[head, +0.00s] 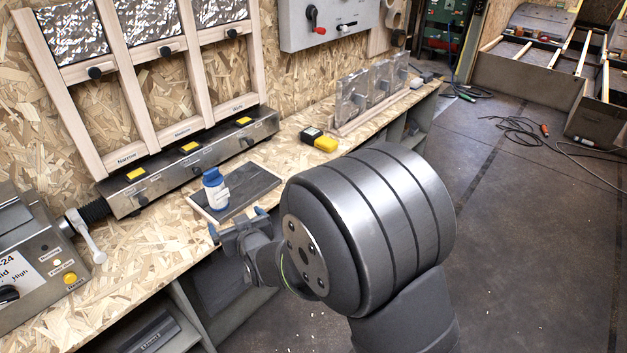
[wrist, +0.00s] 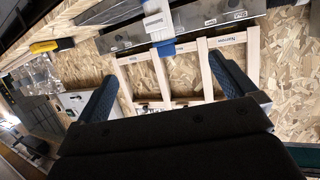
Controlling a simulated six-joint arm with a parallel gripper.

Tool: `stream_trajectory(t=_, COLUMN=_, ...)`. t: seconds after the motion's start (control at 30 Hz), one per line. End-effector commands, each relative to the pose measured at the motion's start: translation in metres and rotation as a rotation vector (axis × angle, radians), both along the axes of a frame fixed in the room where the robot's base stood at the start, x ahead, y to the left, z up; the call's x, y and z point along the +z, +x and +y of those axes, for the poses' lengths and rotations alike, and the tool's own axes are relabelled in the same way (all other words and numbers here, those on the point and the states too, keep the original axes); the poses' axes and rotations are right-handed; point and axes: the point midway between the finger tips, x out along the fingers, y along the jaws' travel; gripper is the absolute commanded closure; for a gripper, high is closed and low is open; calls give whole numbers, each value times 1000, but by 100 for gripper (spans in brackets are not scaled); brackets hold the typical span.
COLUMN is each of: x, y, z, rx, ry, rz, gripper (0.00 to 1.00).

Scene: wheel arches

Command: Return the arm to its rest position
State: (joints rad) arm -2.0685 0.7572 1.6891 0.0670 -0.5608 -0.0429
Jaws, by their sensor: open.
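My gripper (head: 238,226) is in front of the wooden bench (head: 136,262) near its front edge, with its blue-tipped fingers apart and nothing between them in the head view. In the wrist view my open gripper (wrist: 166,92) shows two dark blue fingers set wide apart. A white bottle with a blue cap (head: 216,190) stands upright on a dark mat (head: 248,188) just beyond the fingertips. The bottle also shows in the wrist view (wrist: 158,22), beyond the fingers. I cannot tell from these views exactly how far the fingertips are from it.
A metal rail box (head: 190,160) with yellow labels and wooden frames (head: 128,80) stands along the wall. A yellow-and-black item (head: 320,140) and upright metal plates (head: 370,90) sit farther along the bench. A control box (head: 40,260) is at left. Floor (head: 510,230) at right is largely clear.

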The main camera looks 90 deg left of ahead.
Motion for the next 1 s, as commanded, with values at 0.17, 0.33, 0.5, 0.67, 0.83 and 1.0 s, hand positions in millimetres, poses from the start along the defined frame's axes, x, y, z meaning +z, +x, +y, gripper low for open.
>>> stream_trajectory(t=0.17, x=-12, y=-14, z=29, rx=0, ry=0, rz=-1, gripper=0)
stream_trajectory(t=0.33, x=-20, y=-26, z=53, rx=1, ry=-1, rz=-3, gripper=0)
stream_trajectory(t=0.5, x=-25, y=-33, z=67, rx=1, ry=0, rz=-2, gripper=0)
stream_trajectory(t=0.67, x=-26, y=-35, z=70, rx=1, ry=-1, rz=-3, gripper=0)
stream_trajectory(t=0.83, x=-26, y=-35, z=70, rx=1, ry=-1, rz=-3, gripper=0)
stream_trajectory(t=1.0, x=-26, y=-35, z=70, rx=1, ry=-1, rz=-3, gripper=0)
